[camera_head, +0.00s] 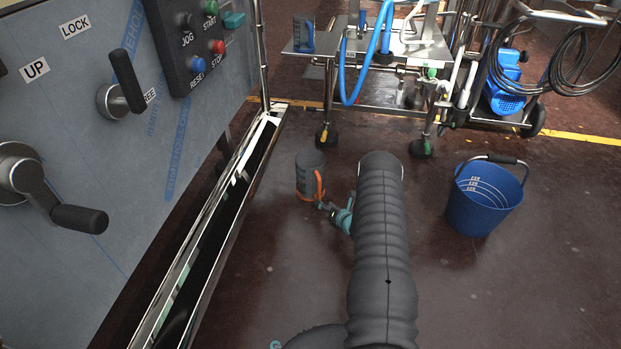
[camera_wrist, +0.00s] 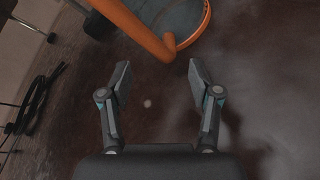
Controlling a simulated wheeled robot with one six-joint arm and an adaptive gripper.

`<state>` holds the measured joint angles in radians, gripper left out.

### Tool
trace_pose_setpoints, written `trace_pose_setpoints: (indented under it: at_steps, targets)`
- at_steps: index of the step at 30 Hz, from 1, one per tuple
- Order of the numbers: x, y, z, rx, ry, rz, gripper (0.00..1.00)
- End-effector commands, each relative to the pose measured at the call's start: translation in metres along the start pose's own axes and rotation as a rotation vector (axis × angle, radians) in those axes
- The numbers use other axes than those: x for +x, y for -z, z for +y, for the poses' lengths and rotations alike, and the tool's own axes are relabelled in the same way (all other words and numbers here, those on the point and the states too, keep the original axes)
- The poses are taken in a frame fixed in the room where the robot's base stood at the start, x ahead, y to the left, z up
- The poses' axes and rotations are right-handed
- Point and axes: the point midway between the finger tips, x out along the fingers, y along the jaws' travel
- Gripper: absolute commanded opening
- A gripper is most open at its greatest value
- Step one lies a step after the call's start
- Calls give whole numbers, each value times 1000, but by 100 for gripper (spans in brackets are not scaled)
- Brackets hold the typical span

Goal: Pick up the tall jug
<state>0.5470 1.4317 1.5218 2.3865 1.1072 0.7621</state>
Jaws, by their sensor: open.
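The tall jug (camera_head: 308,172) is dark grey and see-through, with an orange handle and an orange base. It stands upright on the brown floor, left of my arm in the head view. In the wrist view, the orange handle (camera_wrist: 146,32) and rim of the jug show at the top, just beyond the fingertips. My gripper (camera_wrist: 160,80) is open and empty, with bare floor between its fingers. In the head view my gripper (camera_head: 328,207) is small and partly hidden by my arm, close to the handle side of the jug.
A grey machine panel (camera_head: 60,120) with levers and buttons stands at the left, with a shiny metal rail (camera_head: 215,225) along its foot. A blue bucket (camera_head: 483,205) stands on the right. A wheeled metal cart (camera_head: 375,80) with a blue hose is behind. Floor at front right is clear.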

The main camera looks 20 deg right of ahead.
Motion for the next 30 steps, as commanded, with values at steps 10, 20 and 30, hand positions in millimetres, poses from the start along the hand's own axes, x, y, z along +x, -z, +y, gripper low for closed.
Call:
trace_pose_setpoints:
  at_steps: [10, 20, 30]
  targets:
    - [28, 2, -3, -1, -1, 0, 63]
    - [64, 2, -6, 0, 0, 1, 63]
    - [65, 2, -6, 0, 1, 1, 43]
